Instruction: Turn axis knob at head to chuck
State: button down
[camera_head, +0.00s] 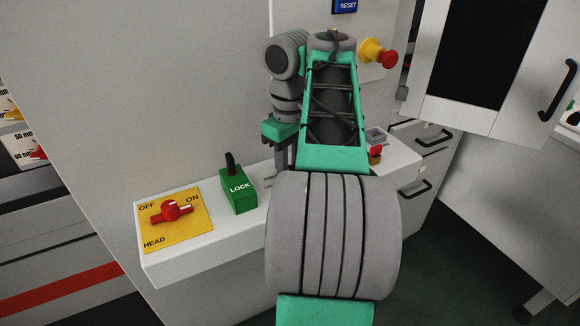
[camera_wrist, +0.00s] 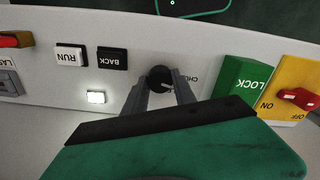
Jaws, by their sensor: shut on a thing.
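A round black knob (camera_wrist: 158,77) sits on the pale panel in the wrist view, beside partly hidden lettering that starts "CHU". My gripper (camera_wrist: 163,86) is shut on this knob, one finger on each side. A small pale mark shows on the knob, but I cannot tell clearly which way it points. In the head view, my gripper (camera_head: 282,168) reaches down to the white ledge, and my arm hides the knob. A yellow plate (camera_head: 155,221) reading OFF, ON and HEAD carries a red knob (camera_head: 170,209).
A green LOCK block (camera_head: 238,192) with a black lever stands close beside my gripper. In the wrist view, RUN (camera_wrist: 71,56) and BACK (camera_wrist: 112,59) buttons and a lit white button (camera_wrist: 96,97) lie left of the knob. A red emergency button (camera_head: 389,59) protrudes from the wall.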

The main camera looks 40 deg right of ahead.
jog(key=shift+n, duration=1.3)
jog(key=c, duration=1)
grip_release()
jog(key=shift+r, duration=0.1)
notch_tip(320, 180, up, 8)
jog(key=p, duration=0.6)
jog(key=shift+p, duration=0.35)
jog(key=shift+f, duration=0.2)
